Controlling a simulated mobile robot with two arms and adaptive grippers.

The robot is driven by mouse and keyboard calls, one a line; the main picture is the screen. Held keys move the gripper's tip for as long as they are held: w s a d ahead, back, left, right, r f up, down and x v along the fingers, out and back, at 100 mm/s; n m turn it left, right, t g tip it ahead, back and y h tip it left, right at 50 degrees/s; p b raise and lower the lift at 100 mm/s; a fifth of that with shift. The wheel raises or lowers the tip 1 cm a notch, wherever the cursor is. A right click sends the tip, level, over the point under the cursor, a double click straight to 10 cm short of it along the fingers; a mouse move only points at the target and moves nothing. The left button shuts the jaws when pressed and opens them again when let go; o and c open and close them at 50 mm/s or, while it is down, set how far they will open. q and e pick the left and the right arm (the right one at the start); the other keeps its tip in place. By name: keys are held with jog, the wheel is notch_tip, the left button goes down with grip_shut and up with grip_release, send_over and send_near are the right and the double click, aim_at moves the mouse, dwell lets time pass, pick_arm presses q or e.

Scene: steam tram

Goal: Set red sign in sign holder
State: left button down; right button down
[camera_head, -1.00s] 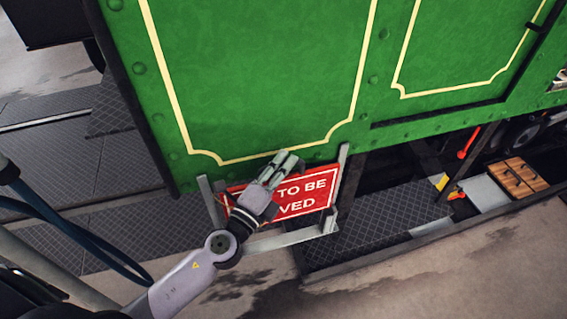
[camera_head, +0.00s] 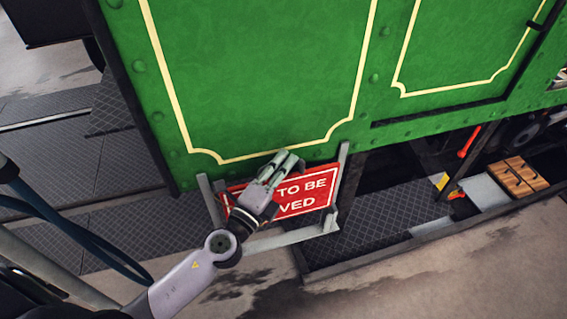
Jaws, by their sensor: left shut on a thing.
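The red sign (camera_head: 307,196) has white lettering, of which "TO BE" and "VED" show. It sits between the two uprights of the grey metal sign holder (camera_head: 290,238), at the lower edge of the green tram side. My left gripper (camera_head: 284,162) is shut on the sign at its upper edge. My gripper and wrist cover the sign's left and middle part. Whether the sign's bottom edge rests fully in the holder is hard to tell. My right gripper is not in view.
The green tram panel (camera_head: 260,80) stands right behind the holder. At the right, a low tray (camera_head: 370,215) holds a wooden crate (camera_head: 517,177) and a red-handled tool (camera_head: 468,143). The concrete floor in front is clear.

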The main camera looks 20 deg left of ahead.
pick_arm(q)
jog(key=shift+f, duration=0.1)
jog(key=shift+f+b, duration=0.1)
jog(key=shift+b, duration=0.2)
jog(key=shift+f+b, duration=0.3)
jog(key=shift+b, duration=0.05)
jog(key=shift+s+a+f+b, duration=0.15)
jog(key=shift+a+f+b, duration=0.1)
jog(key=shift+f+b, duration=0.1)
